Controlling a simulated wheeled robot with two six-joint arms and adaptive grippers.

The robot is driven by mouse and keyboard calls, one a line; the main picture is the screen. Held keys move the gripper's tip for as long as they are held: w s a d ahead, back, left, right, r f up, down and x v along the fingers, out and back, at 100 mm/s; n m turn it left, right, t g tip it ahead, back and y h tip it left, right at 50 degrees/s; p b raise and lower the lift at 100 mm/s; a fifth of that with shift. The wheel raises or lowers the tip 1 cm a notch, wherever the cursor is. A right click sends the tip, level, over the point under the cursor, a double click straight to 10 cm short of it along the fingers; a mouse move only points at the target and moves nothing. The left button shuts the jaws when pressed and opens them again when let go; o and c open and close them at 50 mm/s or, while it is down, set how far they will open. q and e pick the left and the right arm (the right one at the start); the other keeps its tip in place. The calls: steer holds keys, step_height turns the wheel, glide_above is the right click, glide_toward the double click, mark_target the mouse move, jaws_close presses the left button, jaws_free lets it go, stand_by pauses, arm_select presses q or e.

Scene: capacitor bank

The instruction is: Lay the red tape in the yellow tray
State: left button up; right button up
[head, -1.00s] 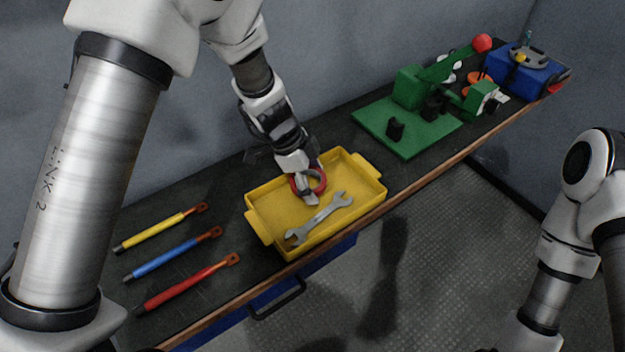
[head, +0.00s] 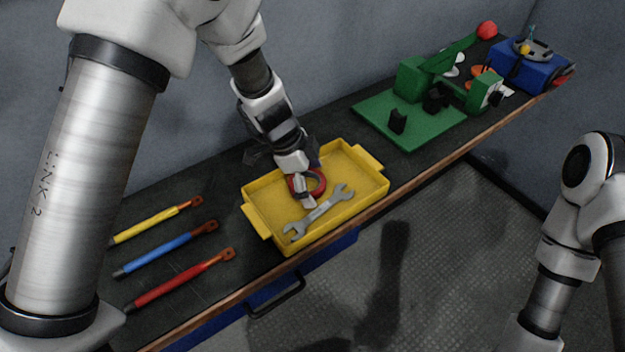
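The red tape (head: 320,187) is a ring in the yellow tray (head: 258,222), near the tray's back left part. It looks flat or nearly flat, low over the tray floor. My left gripper (head: 304,194) reaches down into the tray from above, with its fingers at the left side of the ring, partly covering it. Whether the fingers still pinch the tape or have parted from it cannot be made out. My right arm shows at the right edge, but its gripper is out of view.
A grey wrench (head: 318,212) lies in the tray in front of the tape. Yellow, blue and red-handled tools (head: 180,280) lie left of the tray. A green fixture (head: 412,120) with a red ball stands to the right, and a blue box (head: 530,72) stands at the far end.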

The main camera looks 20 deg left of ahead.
arm_select(q)
steer(key=shift+r, duration=0.1)
steer(key=v, duration=1.1)
steer(key=shift+r, duration=0.35)
